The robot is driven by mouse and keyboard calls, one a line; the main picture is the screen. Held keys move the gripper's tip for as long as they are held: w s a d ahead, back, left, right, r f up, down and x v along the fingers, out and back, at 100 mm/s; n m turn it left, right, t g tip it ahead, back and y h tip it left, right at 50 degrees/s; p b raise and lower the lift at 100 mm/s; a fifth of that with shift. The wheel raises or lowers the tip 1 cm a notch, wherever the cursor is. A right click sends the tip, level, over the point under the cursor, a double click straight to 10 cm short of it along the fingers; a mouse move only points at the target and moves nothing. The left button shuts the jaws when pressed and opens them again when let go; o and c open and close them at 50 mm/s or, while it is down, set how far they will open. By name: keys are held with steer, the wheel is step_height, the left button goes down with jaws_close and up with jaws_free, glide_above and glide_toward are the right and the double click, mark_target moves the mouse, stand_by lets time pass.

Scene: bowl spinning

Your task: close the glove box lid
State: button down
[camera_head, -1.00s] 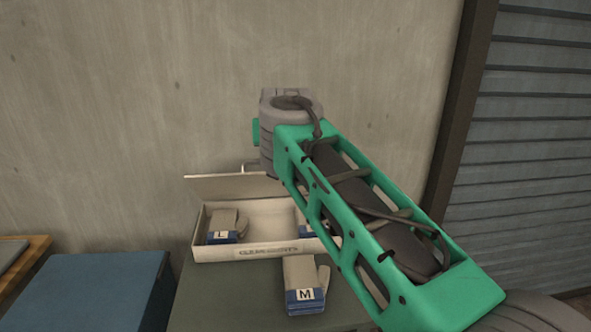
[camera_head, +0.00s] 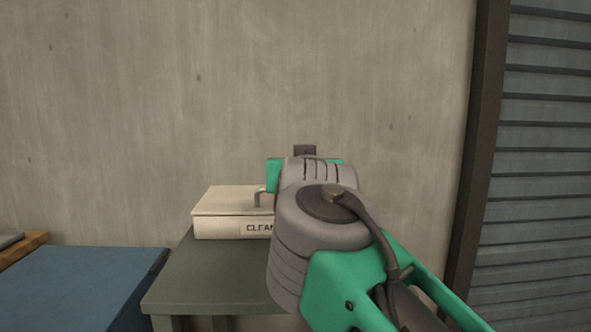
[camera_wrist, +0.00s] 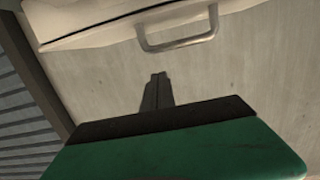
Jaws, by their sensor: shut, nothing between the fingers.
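The cream glove box (camera_head: 228,229) sits on the grey-green table, its right part hidden behind my arm. Its lid (camera_head: 225,201) lies down over the box and looks flat; I cannot tell if it is fully seated. A grey handle (camera_head: 262,196) shows on it. In the wrist view, the handle (camera_wrist: 180,42) hangs from the box's pale edge at the top. My gripper (camera_wrist: 156,88) is shut and empty, its dark fingers apart from the handle in that picture. In the head view, my arm hides the fingers. No gloves are visible.
The grey-green table (camera_head: 215,275) has bare surface in front of the box. A blue-topped surface (camera_head: 85,285) stands to its left. A concrete wall (camera_head: 200,90) rises behind, with a slatted shutter (camera_head: 545,170) at the right.

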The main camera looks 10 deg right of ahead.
steer(key=shift+s+f+b, duration=0.25)
steer(key=shift+f+b, duration=0.05)
steer(key=shift+f, duration=0.25)
steer(key=shift+s+f+b, duration=0.2)
steer(key=shift+f+b, duration=0.1)
steer(key=shift+f, duration=0.25)
steer(key=shift+a, duration=0.1)
